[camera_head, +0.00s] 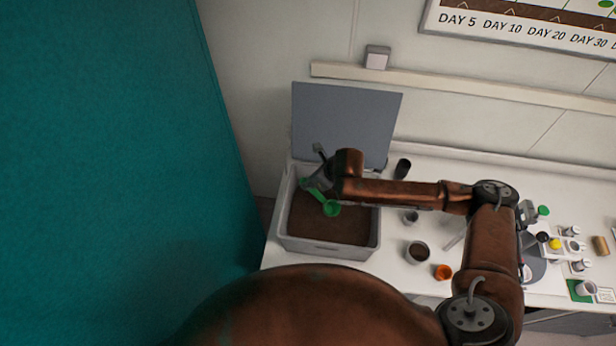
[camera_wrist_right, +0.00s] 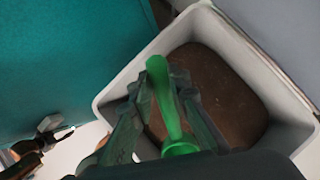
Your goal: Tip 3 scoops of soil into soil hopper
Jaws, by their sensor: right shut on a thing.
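A grey bin (camera_head: 330,246) holds brown soil (camera_head: 312,222), and a flat grey panel (camera_head: 345,120) stands up behind it. My right gripper (camera_head: 318,184) is over the bin's left part and shut on a green scoop (camera_head: 331,209). The scoop's bowl hangs over the soil; I cannot tell if it holds any soil. In the right wrist view the green scoop (camera_wrist_right: 168,100) sits between the two fingers, with the soil (camera_wrist_right: 220,90) behind it. My left gripper (camera_wrist_right: 50,126) seems to show small at the left there, its jaws unclear. No thing is clearly recognisable as a separate soil hopper.
On the white table right of the bin stand a dark cup (camera_head: 403,168), a small grey cup (camera_head: 410,217), a soil-filled pot (camera_head: 418,252) and an orange pot (camera_head: 442,272). Several small bottles and containers stand farther right. A teal surface (camera_head: 110,170) fills the left.

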